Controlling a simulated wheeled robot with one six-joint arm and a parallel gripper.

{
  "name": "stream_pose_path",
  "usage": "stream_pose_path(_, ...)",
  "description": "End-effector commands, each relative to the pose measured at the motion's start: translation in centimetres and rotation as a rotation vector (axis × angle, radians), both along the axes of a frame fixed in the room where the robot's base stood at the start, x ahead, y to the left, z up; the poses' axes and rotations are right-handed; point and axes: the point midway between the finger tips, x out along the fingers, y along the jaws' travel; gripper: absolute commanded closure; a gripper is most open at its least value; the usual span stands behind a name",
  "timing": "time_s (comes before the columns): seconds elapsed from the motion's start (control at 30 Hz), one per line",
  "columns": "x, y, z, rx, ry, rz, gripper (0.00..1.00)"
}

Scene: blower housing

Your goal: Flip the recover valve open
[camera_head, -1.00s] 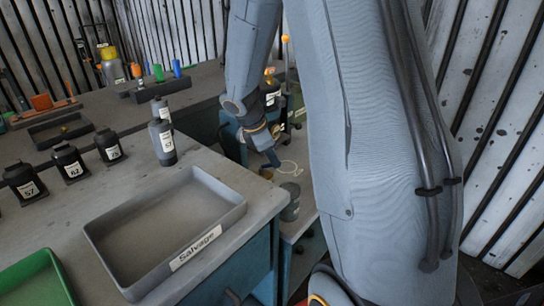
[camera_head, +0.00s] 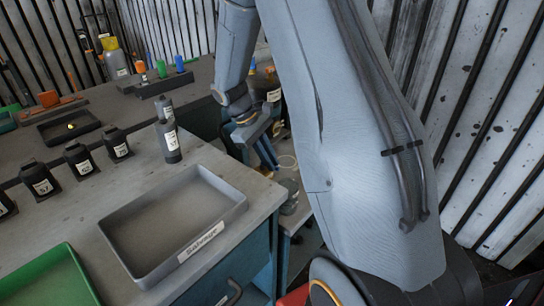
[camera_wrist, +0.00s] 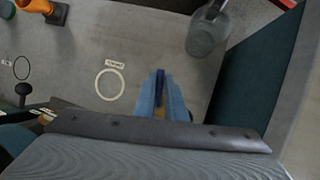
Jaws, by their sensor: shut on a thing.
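My gripper (camera_head: 271,162) hangs low over a grey surface beyond the workbench, partly behind my arm in the head view. In the wrist view its blue fingers (camera_wrist: 160,98) are close together on a thin dark blue piece (camera_wrist: 160,84), which I cannot name. A white ring marking (camera_wrist: 110,84) with a small label lies left of the fingers; they are apart from it in the picture. An orange fitting (camera_wrist: 50,10) is cut off at the upper left, and a black knob (camera_wrist: 23,90) stands at the left edge. I cannot tell which part is the recover valve.
A grey jar (camera_wrist: 207,36) stands right of the fingers, beside a dark teal wall (camera_wrist: 270,75). The grey tray (camera_head: 215,238), a green tray (camera_head: 62,255) and several black numbered holders are on the bench.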

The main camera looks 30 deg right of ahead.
Motion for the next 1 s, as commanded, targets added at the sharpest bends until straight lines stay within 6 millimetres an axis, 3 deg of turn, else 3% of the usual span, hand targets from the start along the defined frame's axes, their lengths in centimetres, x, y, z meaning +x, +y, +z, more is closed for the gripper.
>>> stream_pose_path(0.33, -0.14, 0.49, -0.01, 0.000, 0.001, -0.134, 1.00)
stream_pose_path(0.87, -0.19, 0.59, -0.06, 0.001, 0.001, -0.157, 1.00)
stream_pose_path(0.9, -0.19, 0.59, -0.06, 0.001, 0.001, -0.157, 0.86)
stream_pose_path(1.0, -0.18, 0.58, -0.05, 0.001, 0.001, -0.157, 0.71)
